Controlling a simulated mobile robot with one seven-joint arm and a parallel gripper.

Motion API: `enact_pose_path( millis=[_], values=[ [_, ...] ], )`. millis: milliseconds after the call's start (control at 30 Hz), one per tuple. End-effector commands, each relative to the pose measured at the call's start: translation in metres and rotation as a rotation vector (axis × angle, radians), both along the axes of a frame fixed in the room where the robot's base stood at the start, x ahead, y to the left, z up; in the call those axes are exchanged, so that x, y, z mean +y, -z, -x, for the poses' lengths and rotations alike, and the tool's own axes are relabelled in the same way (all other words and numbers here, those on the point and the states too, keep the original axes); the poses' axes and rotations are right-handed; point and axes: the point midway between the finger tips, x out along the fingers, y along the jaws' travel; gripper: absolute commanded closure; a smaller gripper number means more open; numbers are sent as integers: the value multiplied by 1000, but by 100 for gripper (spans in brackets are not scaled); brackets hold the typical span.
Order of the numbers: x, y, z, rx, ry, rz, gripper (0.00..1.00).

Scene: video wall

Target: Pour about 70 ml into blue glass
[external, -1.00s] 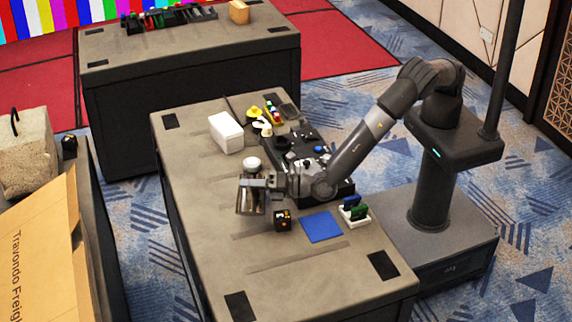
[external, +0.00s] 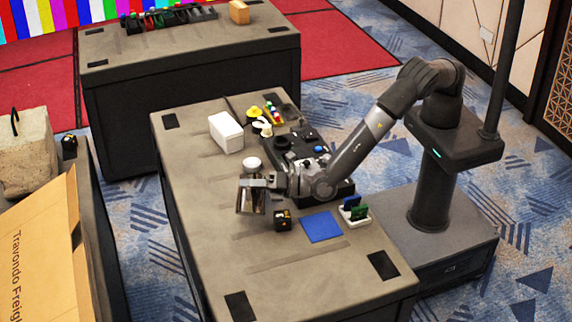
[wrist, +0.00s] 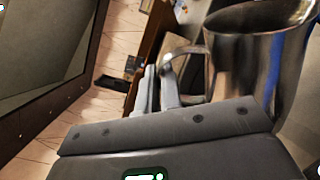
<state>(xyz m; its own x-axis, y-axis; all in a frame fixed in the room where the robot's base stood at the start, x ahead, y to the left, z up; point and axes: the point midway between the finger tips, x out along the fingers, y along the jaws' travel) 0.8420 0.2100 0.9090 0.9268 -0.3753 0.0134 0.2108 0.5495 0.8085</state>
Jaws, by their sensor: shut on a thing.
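A shiny metal jug (wrist: 258,60) fills the upper right of the wrist view, its handle toward my fingers. My gripper (wrist: 160,90) is shut on the jug's handle. In the external view my gripper (external: 258,184) is over the near-left part of the table, and the jug (external: 245,203) shows partly below it, looking tilted. I cannot tell whether the jug touches the table or what is in it. A white round-topped object (external: 252,163) stands just behind the gripper. I cannot make out a blue glass in either view.
A small black box (external: 282,220) and a blue mat (external: 321,227) lie right of the jug. A white holder (external: 355,212) with blue and green pieces, a white box (external: 226,132) and a cluttered black tray (external: 300,145) share the table (external: 300,275). The table's front is clear.

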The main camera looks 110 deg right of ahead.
Motion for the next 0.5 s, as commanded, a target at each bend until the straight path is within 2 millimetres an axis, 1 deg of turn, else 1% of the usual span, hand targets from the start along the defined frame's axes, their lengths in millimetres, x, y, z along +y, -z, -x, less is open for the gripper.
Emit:
enact_pose_path(
  millis=[267, 500],
  values=[
    [2, 2, -1, 8, 0, 21, 100],
    [13, 16, -5, 58, -2, 142, 100]
  ],
)
